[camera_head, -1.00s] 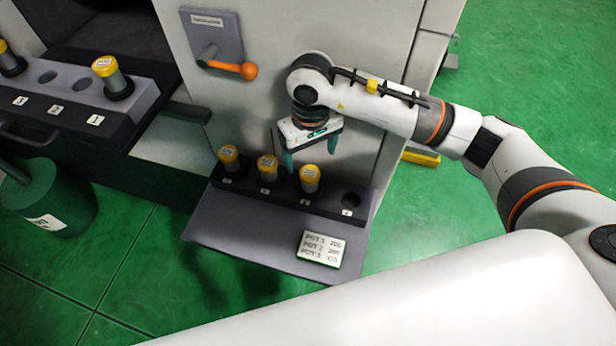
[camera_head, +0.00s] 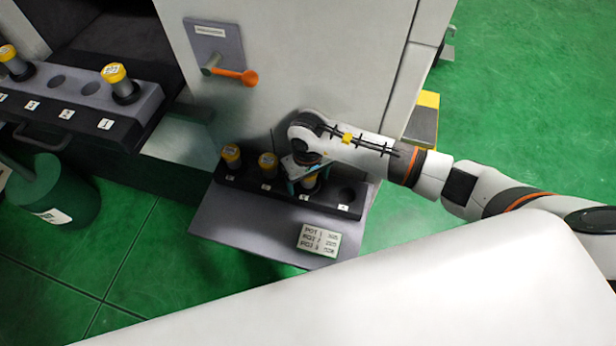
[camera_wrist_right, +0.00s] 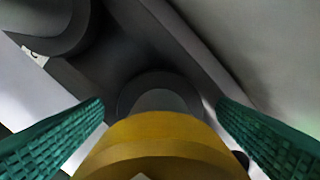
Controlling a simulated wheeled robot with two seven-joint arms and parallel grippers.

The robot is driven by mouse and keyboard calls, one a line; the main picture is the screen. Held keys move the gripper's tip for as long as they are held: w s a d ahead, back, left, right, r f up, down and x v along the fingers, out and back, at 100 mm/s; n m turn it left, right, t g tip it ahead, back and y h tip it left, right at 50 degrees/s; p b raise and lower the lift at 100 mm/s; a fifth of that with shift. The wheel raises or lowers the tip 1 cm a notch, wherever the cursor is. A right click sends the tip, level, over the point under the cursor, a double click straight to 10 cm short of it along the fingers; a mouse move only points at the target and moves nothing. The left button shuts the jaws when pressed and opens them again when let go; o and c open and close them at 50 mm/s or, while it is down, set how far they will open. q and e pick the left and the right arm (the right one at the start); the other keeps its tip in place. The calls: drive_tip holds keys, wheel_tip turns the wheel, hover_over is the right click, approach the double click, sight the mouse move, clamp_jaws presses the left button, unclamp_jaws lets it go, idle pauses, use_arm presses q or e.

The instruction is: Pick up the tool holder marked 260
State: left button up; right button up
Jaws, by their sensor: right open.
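Three yellow-capped tool holders show in the dark rack: a left one (camera_head: 231,155), a middle one (camera_head: 268,163) and a third one (camera_head: 310,182), partly hidden under my right wrist. The cap marks are too small to read. My right gripper (camera_head: 302,186) points down at the third holder. In the right wrist view, the open green fingers (camera_wrist_right: 160,118) stand on either side of a yellow cap (camera_wrist_right: 160,150), with no clear grip on it. The holder is upright in its socket. My left gripper is not in view.
The rack's fourth socket (camera_head: 347,196) is empty. A card (camera_head: 318,240) with POT lines lies on the grey shelf (camera_head: 235,230). The machine wall with an orange-ended lever (camera_head: 249,77) rises close behind. Another rack (camera_head: 150,100) with yellow-capped holders stands at the left.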

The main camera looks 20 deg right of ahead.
drive_tip(key=c, duration=1.4)
